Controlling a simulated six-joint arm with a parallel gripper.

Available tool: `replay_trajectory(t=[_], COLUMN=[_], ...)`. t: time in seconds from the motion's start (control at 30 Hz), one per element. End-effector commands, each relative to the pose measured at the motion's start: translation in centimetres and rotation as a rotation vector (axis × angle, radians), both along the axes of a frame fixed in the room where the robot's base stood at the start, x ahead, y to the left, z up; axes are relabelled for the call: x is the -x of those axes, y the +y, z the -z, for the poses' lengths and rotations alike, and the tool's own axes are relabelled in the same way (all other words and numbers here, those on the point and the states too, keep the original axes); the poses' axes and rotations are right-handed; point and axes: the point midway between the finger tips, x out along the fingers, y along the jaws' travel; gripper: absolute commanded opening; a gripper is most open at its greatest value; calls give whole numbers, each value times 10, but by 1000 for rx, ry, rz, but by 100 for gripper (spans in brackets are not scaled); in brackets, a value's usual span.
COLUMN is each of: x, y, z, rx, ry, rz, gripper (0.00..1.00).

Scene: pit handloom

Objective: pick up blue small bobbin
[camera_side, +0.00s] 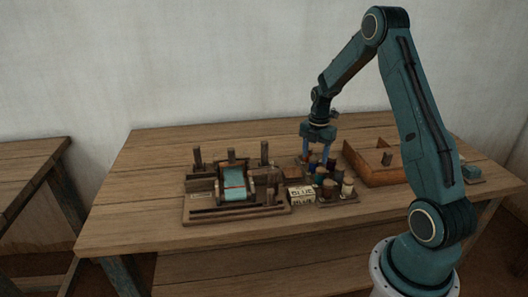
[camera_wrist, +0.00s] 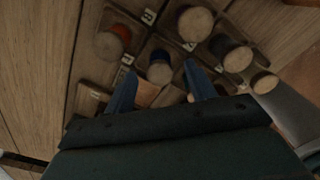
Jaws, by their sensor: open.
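In the wrist view, a small bobbin (camera_wrist: 160,68) with a pale round top and a dark, bluish winding stands upright in a tray compartment. It looks like the blue one, but the dim light leaves its colour uncertain. My gripper (camera_wrist: 159,72) is open, its two blue fingers apart on either side of this bobbin's near edge. I cannot tell how far above it the fingertips are. In the side view my gripper (camera_side: 317,156) points down over the back of the bobbin group, and its fingers partly hide the bobbins behind.
Close by are an orange-red bobbin (camera_wrist: 113,41) and other bobbins (camera_wrist: 232,53) in labelled compartments. A sign reading BLUE (camera_side: 301,192) stands in front. A small loom (camera_side: 233,185) is to the left, and an open wooden box (camera_side: 376,178) to the right.

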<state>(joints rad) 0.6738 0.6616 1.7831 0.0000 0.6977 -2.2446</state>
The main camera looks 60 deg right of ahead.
Motion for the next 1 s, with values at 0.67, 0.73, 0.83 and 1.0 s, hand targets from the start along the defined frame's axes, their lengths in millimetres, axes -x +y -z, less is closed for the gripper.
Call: replay_trajectory(t=[0.67, 0.73, 0.83, 1.0], x=[-1, -1, -1, -1], y=[0, 0, 0, 0], z=[27, 27, 27, 27], rx=[0, 0, 0, 0], ry=[-1, -1, -1, -1], rz=[1, 1, 0, 1], gripper=[55, 55, 47, 14])
